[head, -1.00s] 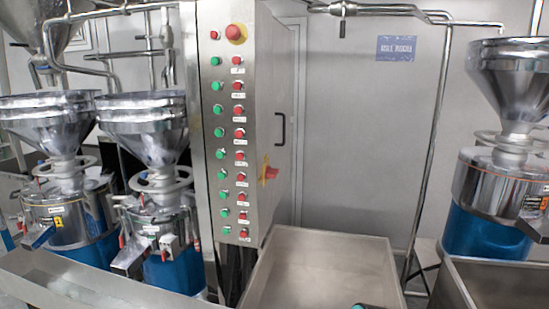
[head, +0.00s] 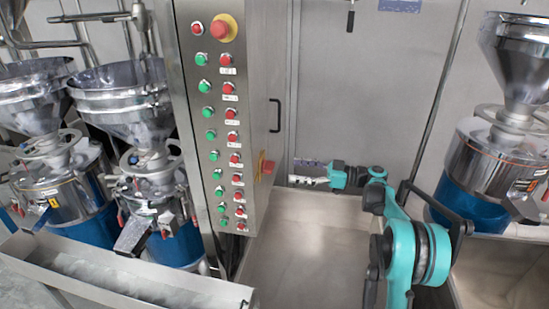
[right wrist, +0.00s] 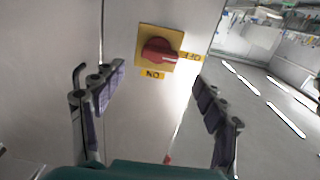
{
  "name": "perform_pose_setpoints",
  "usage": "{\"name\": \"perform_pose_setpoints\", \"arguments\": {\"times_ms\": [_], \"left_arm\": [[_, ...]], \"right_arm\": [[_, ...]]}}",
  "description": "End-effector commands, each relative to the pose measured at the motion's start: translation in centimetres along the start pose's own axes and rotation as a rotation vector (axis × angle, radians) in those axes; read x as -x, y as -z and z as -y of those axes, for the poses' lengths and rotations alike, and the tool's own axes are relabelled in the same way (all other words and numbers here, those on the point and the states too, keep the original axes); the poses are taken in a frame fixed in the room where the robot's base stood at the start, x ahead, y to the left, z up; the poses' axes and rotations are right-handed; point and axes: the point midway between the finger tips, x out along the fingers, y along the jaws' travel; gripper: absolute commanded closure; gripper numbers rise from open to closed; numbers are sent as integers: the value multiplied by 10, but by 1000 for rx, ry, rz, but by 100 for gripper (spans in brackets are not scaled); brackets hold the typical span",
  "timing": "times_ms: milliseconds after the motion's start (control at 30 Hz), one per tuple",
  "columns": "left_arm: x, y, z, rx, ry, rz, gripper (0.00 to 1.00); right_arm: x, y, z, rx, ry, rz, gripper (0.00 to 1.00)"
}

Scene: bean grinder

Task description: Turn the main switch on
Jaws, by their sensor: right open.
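The main switch is a red rotary knob on a yellow square plate (head: 268,168) on the right side face of the metal control cabinet (head: 262,95). In the right wrist view the red knob (right wrist: 160,51) lies between my fingers, farther ahead, its handle lying toward the OFF label (right wrist: 190,57). The ON label (right wrist: 153,75) is below the plate. My right gripper (head: 304,172) is open and empty, a short gap to the right of the switch, fingers toward it. Its two fingers (right wrist: 158,84) are spread apart in the wrist view. My left gripper is not in view.
Red and green buttons run down the cabinet front, with a large red button (head: 221,27) on top. A black door handle (head: 275,115) sits above the switch. A steel bin (head: 300,240) is below my right arm. Grinders with steel hoppers (head: 120,90) stand left and right.

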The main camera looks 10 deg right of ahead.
Motion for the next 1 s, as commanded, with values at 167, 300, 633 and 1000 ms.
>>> {"name": "perform_pose_setpoints", "arguments": {"times_ms": [167,300,633,1000], "left_arm": [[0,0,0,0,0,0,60],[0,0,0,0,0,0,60],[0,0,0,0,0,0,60],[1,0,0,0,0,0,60]], "right_arm": [[-18,0,-1,10,4,-8,28],[-42,0,0,8,5,-7,28],[-75,1,-1,7,1,-6,28],[-76,1,-1,7,1,-6,59]]}}
